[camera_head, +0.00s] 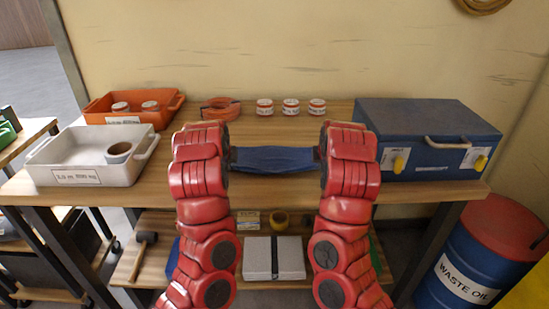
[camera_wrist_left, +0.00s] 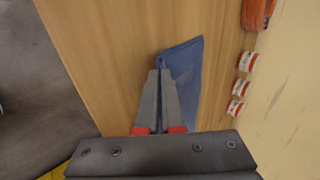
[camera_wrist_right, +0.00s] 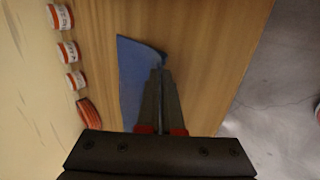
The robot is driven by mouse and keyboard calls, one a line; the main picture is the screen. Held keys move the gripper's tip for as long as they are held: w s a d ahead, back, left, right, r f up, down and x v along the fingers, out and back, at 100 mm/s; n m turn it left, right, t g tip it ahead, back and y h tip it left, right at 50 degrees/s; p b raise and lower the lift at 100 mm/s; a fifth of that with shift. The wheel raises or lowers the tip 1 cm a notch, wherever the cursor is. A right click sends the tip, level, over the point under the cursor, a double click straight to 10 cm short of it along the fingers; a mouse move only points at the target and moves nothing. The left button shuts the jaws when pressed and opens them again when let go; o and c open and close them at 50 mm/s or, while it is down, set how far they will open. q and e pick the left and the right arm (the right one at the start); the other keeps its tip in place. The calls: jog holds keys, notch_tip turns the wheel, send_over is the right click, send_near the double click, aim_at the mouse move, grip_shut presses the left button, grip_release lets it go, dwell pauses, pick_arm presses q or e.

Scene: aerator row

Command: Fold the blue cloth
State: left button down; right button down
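The blue cloth (camera_head: 273,159) stretches between my two grippers above or on the wooden table top; I cannot tell if it is lifted. My left gripper (camera_head: 232,157) is at its left end, and my right gripper (camera_head: 316,155) is at its right end. In the left wrist view the fingers (camera_wrist_left: 160,74) are closed together at a corner of the cloth (camera_wrist_left: 184,72). In the right wrist view the fingers (camera_wrist_right: 161,72) are closed together at another corner of the cloth (camera_wrist_right: 133,78). My arms hide the cloth's ends in the head view.
A white tray (camera_head: 50,152) and an orange bin (camera_head: 165,112) stand at the left. An orange coil (camera_head: 221,109) and several small white-and-red tins (camera_head: 291,106) line the back. A blue toolbox (camera_head: 430,115) stands at the right. A waste oil drum (camera_head: 465,262) is beside the table.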

pick_arm(q)
jog(key=shift+w, duration=0.1)
pick_arm(e)
jog(key=shift+w, duration=0.1)
pick_arm(q)
jog(key=c, duration=0.7)
grip_release()
pick_arm(e)
jog(key=c, duration=0.7)
grip_release()
pick_arm(q)
jog(key=shift+r, duration=0.15)
pick_arm(e)
jog(key=shift+r, duration=0.15)
